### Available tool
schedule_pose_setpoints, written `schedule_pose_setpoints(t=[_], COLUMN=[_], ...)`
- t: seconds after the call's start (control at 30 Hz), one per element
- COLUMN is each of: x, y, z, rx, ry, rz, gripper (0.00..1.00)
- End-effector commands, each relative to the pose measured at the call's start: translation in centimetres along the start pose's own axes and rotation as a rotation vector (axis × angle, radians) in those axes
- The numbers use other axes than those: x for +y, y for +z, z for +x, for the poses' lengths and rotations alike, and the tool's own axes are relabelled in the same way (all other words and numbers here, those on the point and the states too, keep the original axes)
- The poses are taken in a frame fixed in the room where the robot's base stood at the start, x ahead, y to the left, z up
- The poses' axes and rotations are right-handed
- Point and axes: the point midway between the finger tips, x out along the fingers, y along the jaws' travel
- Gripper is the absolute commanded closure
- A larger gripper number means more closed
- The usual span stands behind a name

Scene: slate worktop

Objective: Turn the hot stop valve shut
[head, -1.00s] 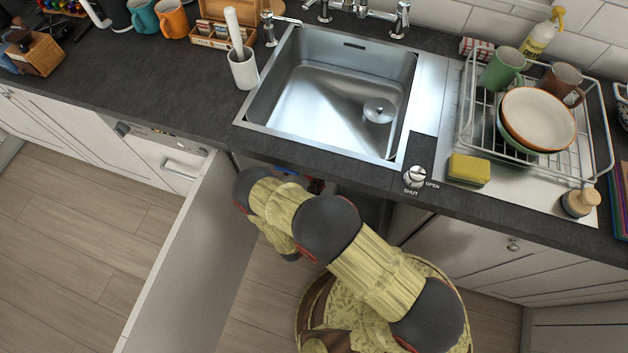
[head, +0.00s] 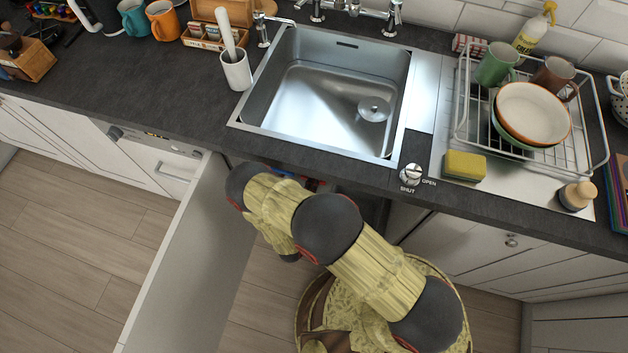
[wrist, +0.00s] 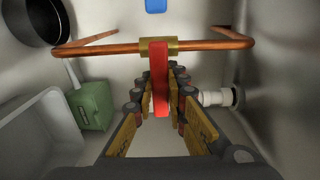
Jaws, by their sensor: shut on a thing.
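The hot stop valve has a red lever (wrist: 160,85) on a brass body (wrist: 158,48), set in a copper pipe (wrist: 100,48). In the wrist view the lever lies across the pipe, its free end toward the camera. My gripper (wrist: 161,76) has its fingers on both sides of the lever and is shut on it. A blue handle (wrist: 155,5) shows at the top edge of the wrist view, apart from my fingers. In the head view my arm reaches under the worktop edge, and the gripper is hidden there.
A green box (wrist: 91,105) and a grey tub (wrist: 42,128) stand left of my gripper; a white pipe fitting (wrist: 217,97) is close on the right. The open cabinet door (head: 180,265) is left of my arm. The sink (head: 325,95) is above.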

Motion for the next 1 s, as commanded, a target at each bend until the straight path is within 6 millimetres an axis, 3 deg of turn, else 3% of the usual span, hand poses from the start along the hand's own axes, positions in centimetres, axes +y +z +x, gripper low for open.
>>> schedule_pose_setpoints(t=[0.5, 0.53, 0.83, 1.0], x=[-0.03, -0.02, -0.04, -0.04], y=[0.18, 0.18, 0.08, 0.05], z=[0.00, 0.00, 0.00, -0.01], rx=[-0.003, -0.003, -0.002, -0.001], ry=[0.001, 0.001, 0.001, 0.000], rz=[-0.016, -0.016, -0.016, -0.016], gripper=[1.00, 0.84, 0.67, 0.67])
